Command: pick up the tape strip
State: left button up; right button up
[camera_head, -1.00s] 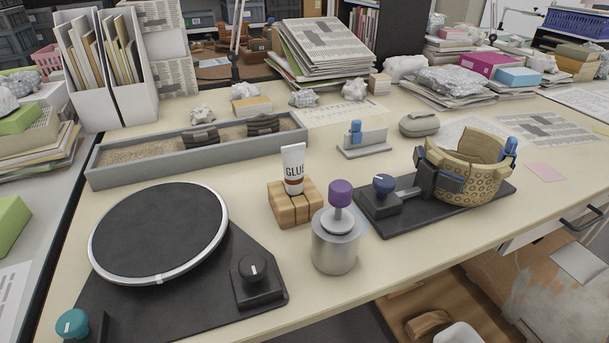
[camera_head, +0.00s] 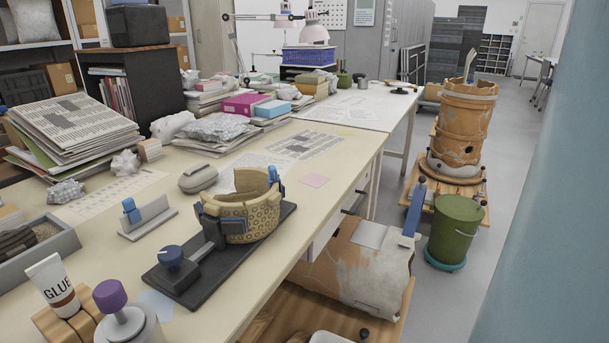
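No tape strip can be made out for certain. A small grey stand with a blue part (camera_head: 131,211) is on the table left of centre. A tan decorated pot sherd (camera_head: 250,219) is held in a clamp fixture on a black base plate (camera_head: 262,243), with a blue piece at its right rim. A white glue tube (camera_head: 53,286) stands in a wooden block at the lower left. A metal pot with a purple knob (camera_head: 110,297) is beside it, cut off by the frame edge. Neither of my grippers is in view.
Stacked papers (camera_head: 75,120) and a grey case (camera_head: 197,178) lie further back.

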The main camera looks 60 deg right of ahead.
aim_at(273, 177)
jog(key=z, duration=1.6)
jog(key=k+l+u, duration=0.1)
jog(key=l+u, duration=0.15)
jog(key=l, duration=0.95)
